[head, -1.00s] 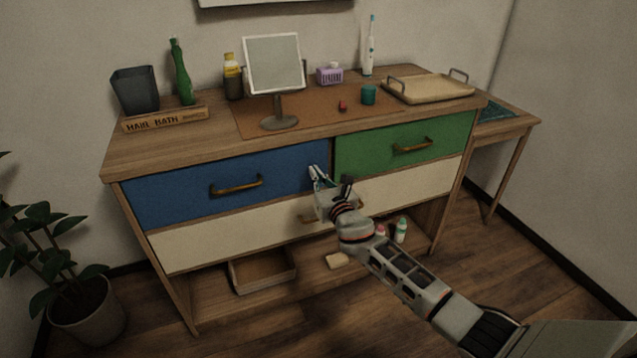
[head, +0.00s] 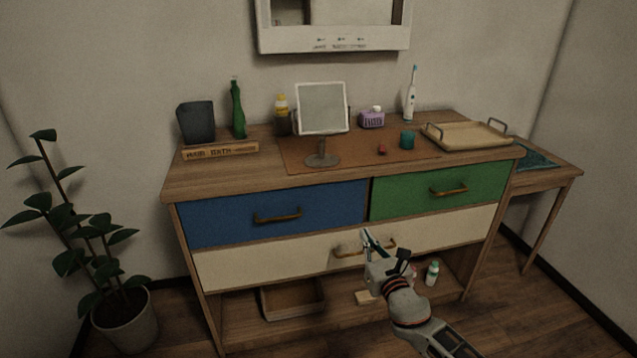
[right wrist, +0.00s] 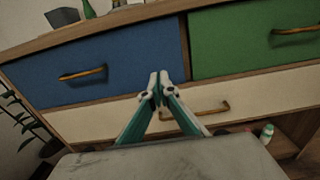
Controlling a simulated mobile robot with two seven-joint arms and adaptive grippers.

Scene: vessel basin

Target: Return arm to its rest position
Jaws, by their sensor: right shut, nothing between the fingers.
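My right gripper (head: 372,240) is in front of the dresser, by the handle (head: 352,251) of the long cream drawer (head: 290,262). Its fingers are shut with nothing between them. In the right wrist view the fingertips (right wrist: 159,82) meet in front of the blue drawer (right wrist: 110,68) and the cream drawer handle (right wrist: 195,112). In the head view I cannot tell whether the gripper touches the handle. All the drawers look shut. My left gripper is not in view.
On the dresser top (head: 225,180) stand a mirror (head: 322,108), a green bottle (head: 238,110), a dark bin (head: 196,122), a teal cup (head: 407,140) and a tray (head: 468,135). A potted plant (head: 125,325) is at left. An open box (head: 292,300) sits on the lower shelf.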

